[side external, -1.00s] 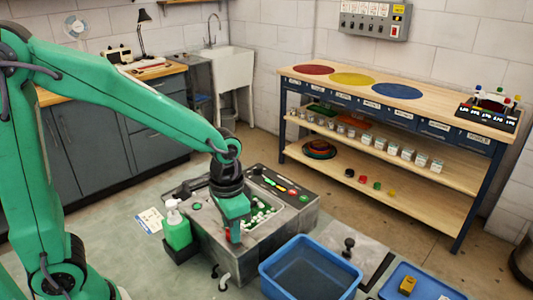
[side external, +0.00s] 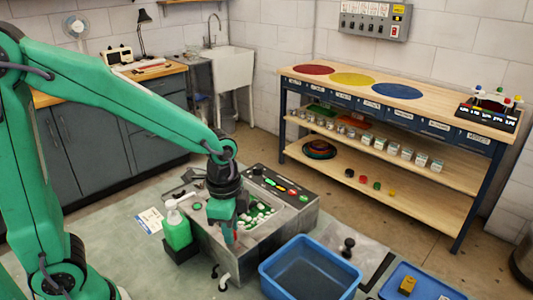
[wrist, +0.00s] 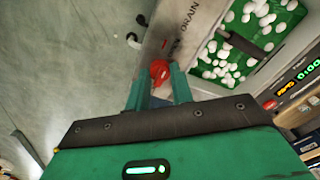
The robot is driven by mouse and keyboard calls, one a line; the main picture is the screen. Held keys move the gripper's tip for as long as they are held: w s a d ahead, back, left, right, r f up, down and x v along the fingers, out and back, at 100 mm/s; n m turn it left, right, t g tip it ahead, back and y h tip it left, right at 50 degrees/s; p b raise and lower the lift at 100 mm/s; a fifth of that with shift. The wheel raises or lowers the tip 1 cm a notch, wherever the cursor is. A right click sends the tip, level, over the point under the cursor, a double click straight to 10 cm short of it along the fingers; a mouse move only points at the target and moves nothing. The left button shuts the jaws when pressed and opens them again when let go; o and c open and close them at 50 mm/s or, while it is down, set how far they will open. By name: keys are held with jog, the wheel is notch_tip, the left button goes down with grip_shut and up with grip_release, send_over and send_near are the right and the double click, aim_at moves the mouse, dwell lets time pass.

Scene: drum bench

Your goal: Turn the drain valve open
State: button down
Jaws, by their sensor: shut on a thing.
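The drain valve is a red knob (wrist: 160,70) on the grey machine's edge, beside a "DRAIN" label (wrist: 182,30) in the wrist view. My gripper (wrist: 159,75) has its two teal fingers on either side of the red knob and is shut on it. In the side view my gripper (side external: 229,236) points down at the front of the grey machine (side external: 262,242) and hides most of the knob. The machine's open basin holds white pellets (side external: 262,212) on a green bottom.
A green soap bottle (side external: 177,230) stands left of my gripper. A blue bin (side external: 312,268) is to the right, and a blue tray (side external: 420,285) with a yellow block (side external: 407,285) is farther right. A control panel (side external: 280,188) with lit buttons is behind the basin.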

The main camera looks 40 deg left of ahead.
jog(key=shift+s+d+f, duration=0.1)
jog(key=shift+s, duration=0.1)
jog(key=c, duration=1.2)
grip_release()
jog(key=shift+w, duration=0.1)
jog(key=shift+r, duration=3.95)
jog(key=shift+s, duration=0.2)
